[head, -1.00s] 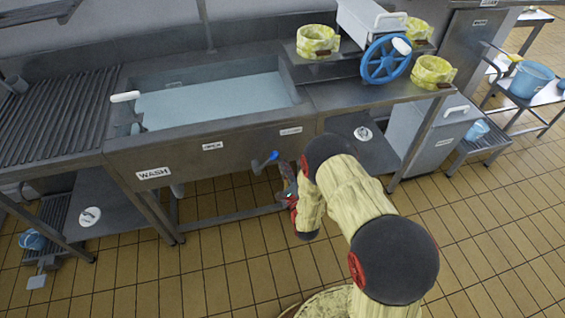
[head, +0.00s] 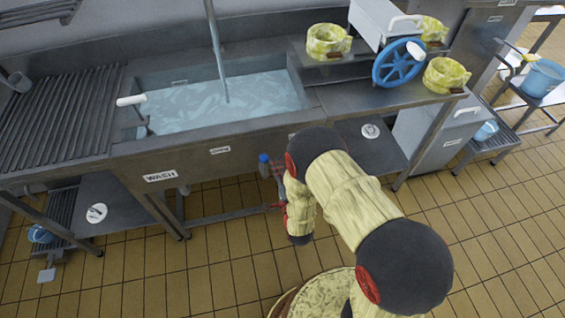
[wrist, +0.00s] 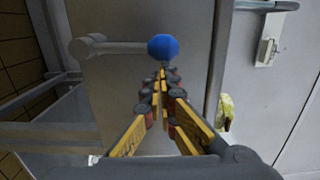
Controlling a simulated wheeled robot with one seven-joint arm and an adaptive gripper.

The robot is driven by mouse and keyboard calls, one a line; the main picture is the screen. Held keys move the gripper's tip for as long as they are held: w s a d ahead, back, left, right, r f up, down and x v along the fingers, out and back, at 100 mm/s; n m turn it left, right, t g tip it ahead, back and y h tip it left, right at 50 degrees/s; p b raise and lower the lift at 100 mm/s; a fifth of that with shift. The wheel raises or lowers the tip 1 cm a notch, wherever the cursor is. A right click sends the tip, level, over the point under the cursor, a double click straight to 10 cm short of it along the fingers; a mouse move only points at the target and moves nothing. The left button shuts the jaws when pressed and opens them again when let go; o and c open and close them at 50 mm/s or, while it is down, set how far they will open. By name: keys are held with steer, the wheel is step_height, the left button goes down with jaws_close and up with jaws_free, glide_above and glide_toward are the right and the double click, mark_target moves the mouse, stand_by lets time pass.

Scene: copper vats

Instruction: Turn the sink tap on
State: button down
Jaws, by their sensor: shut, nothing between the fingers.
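The sink (head: 150,140) is a steel basin holding rippled bluish water (head: 250,100). A pale vertical stream (head: 218,65) comes down from above and meets the water. The tap's blue knob (head: 263,158) is below the sink's front edge, and it also shows in the wrist view (wrist: 163,47) at the end of a grey rod (wrist: 120,47). My gripper (wrist: 160,76) is shut and empty, its fingertips close below the knob in the wrist view. I cannot tell if they touch it. In the head view, my arm partly hides the gripper.
A white-ended lever (head: 131,100) stands at the sink's left. A ribbed drainboard (head: 60,115) is farther left. The tiled floor (head: 220,270) in front is mostly clear.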

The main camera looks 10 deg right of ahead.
steer(key=a+n+b, duration=0.1)
steer(key=a+n, duration=0.7)
steer(key=n, duration=0.1)
steer(key=shift+a, duration=0.3)
stand_by(0.6)
